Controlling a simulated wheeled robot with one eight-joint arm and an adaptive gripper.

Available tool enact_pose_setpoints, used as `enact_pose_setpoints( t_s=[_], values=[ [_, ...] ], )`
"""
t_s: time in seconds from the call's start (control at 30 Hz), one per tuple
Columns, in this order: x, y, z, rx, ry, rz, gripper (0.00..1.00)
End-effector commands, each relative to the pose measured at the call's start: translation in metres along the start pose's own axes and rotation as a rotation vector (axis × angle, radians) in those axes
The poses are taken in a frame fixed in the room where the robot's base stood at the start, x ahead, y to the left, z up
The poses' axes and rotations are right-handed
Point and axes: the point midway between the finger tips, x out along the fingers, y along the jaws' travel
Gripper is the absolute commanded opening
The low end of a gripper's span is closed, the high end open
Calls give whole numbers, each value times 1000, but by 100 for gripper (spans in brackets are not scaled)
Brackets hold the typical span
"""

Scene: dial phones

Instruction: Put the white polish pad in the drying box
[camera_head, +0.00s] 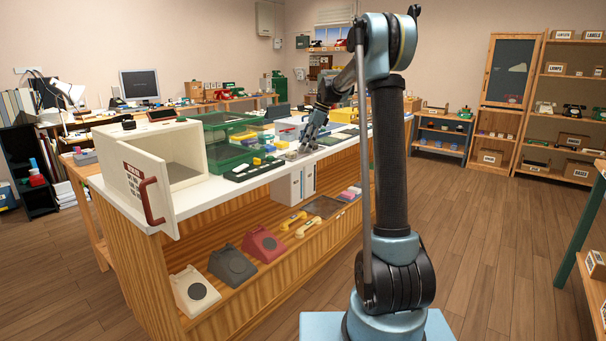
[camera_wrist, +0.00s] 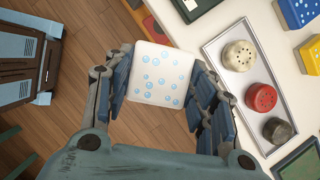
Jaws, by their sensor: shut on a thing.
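The white polish pad (camera_wrist: 157,82), a square with blue dots, sits between the fingers of my gripper (camera_wrist: 160,72) in the wrist view. Both fingers press on its sides, and the gripper is shut on it. The drying box (camera_head: 152,143) is a white box on the near left end of the counter. Its door (camera_head: 147,186), with a red handle, stands open and its inside looks empty.
In the wrist view a metal tray (camera_wrist: 246,37) with three round pieces lies right of the pad, with blue and yellow dotted blocks beyond. Green crates (camera_head: 228,155) stand between my gripper and the box. The counter (camera_head: 205,192) has phones on its lower shelf.

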Motion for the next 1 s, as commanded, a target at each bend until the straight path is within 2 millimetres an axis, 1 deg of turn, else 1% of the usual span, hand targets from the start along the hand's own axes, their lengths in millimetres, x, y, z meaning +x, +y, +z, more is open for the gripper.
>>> enact_pose_setpoints(
  t_s=[0.03, 0.1, 0.37, 0.5, 0.7, 1.0],
  values=[
    [1, -8, -8, -46, 0, 21, 27],
    [2, -17, -18, -126, 0, 54, 27],
    [6, -46, -60, -427, 1, 179, 27],
    [9, -61, -85, -598, 1, 251, 27],
    [14, -80, -123, -844, 1, 353, 27],
    [22, -101, -181, -1186, 3, 494, 27]
  ],
)
